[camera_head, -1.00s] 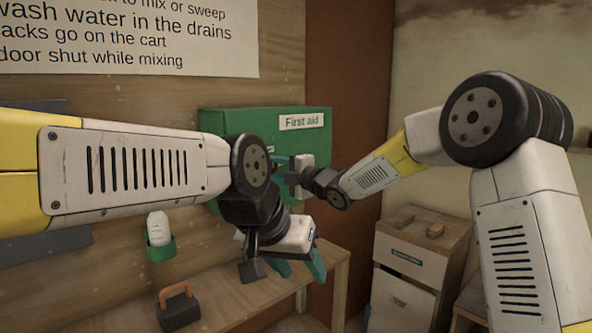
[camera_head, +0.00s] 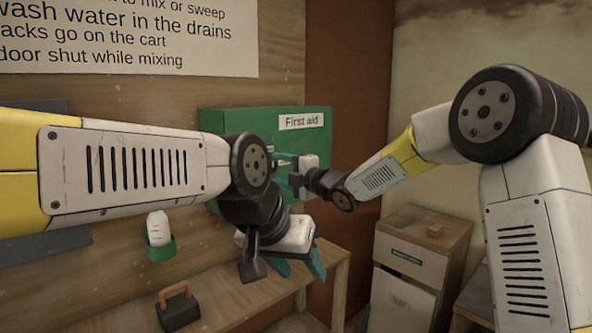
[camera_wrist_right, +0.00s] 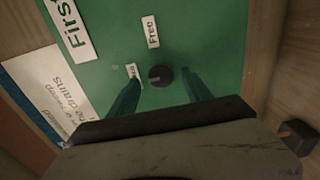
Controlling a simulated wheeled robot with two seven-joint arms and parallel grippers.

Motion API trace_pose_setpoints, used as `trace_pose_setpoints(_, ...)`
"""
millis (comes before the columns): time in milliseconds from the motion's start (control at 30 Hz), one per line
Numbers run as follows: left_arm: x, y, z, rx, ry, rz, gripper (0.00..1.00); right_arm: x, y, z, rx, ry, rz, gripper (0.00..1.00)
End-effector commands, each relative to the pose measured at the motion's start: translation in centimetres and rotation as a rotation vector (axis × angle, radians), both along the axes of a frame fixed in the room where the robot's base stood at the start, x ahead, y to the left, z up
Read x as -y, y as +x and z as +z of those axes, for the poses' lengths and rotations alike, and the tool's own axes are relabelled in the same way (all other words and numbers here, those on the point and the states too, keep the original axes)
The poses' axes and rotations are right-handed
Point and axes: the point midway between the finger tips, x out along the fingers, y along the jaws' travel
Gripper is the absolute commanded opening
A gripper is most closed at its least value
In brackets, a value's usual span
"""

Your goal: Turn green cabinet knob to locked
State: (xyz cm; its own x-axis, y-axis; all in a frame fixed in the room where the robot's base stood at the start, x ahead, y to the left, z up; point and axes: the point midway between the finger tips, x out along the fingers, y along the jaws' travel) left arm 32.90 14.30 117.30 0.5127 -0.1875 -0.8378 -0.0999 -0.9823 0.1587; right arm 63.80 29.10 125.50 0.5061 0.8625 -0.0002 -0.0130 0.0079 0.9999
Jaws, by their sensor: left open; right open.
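The green first aid cabinet (camera_head: 232,120) hangs on the wall, partly hidden behind my left arm. In the right wrist view its dark round knob (camera_wrist_right: 160,76) sits on the green front (camera_wrist_right: 198,35). A "Free" label (camera_wrist_right: 152,31) is above the knob; another label (camera_wrist_right: 133,72) is left of it, partly covered by a finger and not fully readable. My right gripper (camera_head: 280,168) is open at the cabinet front. In the wrist view its fingers appear on either side of the knob; contact cannot be told. My left gripper (camera_head: 300,266) is open and empty, below the cabinet.
My left arm crosses before the cabinet. A wooden bench (camera_head: 245,301) runs below, with a dark block with an orange handle (camera_head: 178,308). A white bottle (camera_head: 158,228) sits in a green wall holder (camera_head: 161,249). A drawer cabinet (camera_head: 411,262) stands right.

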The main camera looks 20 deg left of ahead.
Motion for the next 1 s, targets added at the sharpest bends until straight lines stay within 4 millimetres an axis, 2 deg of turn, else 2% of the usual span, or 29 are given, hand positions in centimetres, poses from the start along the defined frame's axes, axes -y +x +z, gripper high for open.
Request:
trace_pose_setpoints(200,0.0,0.0,0.0,0.000,0.000,0.000,0.50,3.4,-1.9,0.0,0.000,-0.002,-0.002,0.58)
trace_pose_setpoints(333,0.0,0.0,0.0,0.000,0.000,0.000,0.50,4.8,-2.7,0.0,0.000,-0.001,-0.001,0.58)
trace_pose_setpoints(767,0.0,0.0,0.0,0.000,0.000,0.000,0.50,5.5,-3.1,0.0,-0.002,-0.001,-0.003,0.58)
trace_pose_setpoints(833,0.0,0.0,0.0,0.000,0.000,0.000,0.50,6.1,-2.9,0.2,-0.018,-0.002,-0.022,0.58)
trace_pose_setpoints(933,0.0,0.0,0.0,0.000,0.000,0.000,0.50,8.7,-2.3,0.8,-0.092,0.000,-0.101,0.58)
trace_pose_setpoints(1000,0.0,0.0,0.0,0.000,0.000,0.000,0.50,11.9,-1.8,1.2,-0.185,0.008,-0.196,0.58)
